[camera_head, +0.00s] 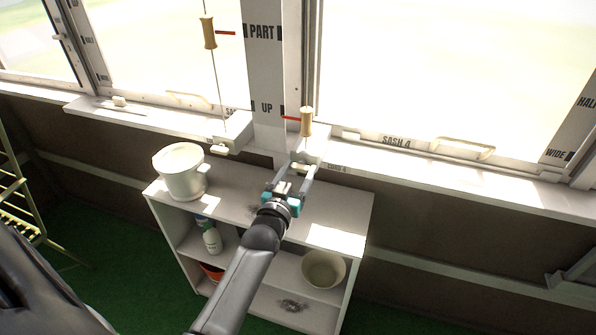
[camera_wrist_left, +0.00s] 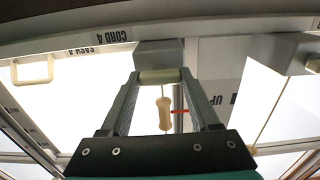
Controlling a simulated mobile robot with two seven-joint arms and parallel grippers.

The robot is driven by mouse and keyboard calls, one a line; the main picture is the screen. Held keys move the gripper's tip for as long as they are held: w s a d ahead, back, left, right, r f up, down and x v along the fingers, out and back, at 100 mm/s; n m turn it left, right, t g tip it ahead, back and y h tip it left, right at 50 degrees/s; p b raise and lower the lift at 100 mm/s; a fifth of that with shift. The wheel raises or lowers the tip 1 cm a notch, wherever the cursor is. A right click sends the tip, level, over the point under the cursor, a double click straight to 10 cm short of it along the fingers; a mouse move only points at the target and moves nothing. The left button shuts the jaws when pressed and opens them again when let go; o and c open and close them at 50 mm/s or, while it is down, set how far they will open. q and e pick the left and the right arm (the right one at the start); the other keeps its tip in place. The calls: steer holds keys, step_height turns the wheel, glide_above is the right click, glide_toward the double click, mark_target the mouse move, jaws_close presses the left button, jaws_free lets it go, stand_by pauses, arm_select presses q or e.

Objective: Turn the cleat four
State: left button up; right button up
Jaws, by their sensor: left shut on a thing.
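Cleat four, a small cream bar (camera_wrist_left: 160,76), sits on the front of a pale block (camera_wrist_left: 158,52) beside the upside-down "CORD 4" label in the left wrist view. My left gripper (camera_wrist_left: 161,79) is shut on the bar, one finger at each end. In the head view the left gripper (camera_head: 303,170) reaches up to the block (camera_head: 314,146) on the window sill, and its fingers partly hide the cleat. A wooden cord pull (camera_head: 306,122) hangs just above, near a red mark; it also shows in the wrist view (camera_wrist_left: 165,113). My right gripper is not in view.
Another block with a cleat (camera_head: 221,149) is to the left, under a higher pull (camera_head: 208,32). A sash handle (camera_head: 462,147) is to the right. Below stands a shelf unit (camera_head: 357,215) with a white pot (camera_head: 181,172) on top and a bowl (camera_head: 323,270) inside.

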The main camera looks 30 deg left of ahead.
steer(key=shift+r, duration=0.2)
arm_select(q)
steer(key=shift+n+p, duration=0.5)
steer(key=shift+n, duration=0.3)
steer(key=shift+n+p, duration=0.6)
steer(key=shift+n, duration=0.6)
steer(key=n, duration=0.2)
steer(key=shift+a+n+p, duration=0.1)
steer(key=shift+n+p, duration=0.3)
steer(key=n, duration=0.2)
steer(key=shift+n, duration=0.4)
steer(key=n, duration=0.2)
steer(key=shift+n, duration=0.3)
steer(key=n, duration=0.5)
steer(key=shift+f+n, duration=0.15)
steer(key=shift+n, duration=0.15)
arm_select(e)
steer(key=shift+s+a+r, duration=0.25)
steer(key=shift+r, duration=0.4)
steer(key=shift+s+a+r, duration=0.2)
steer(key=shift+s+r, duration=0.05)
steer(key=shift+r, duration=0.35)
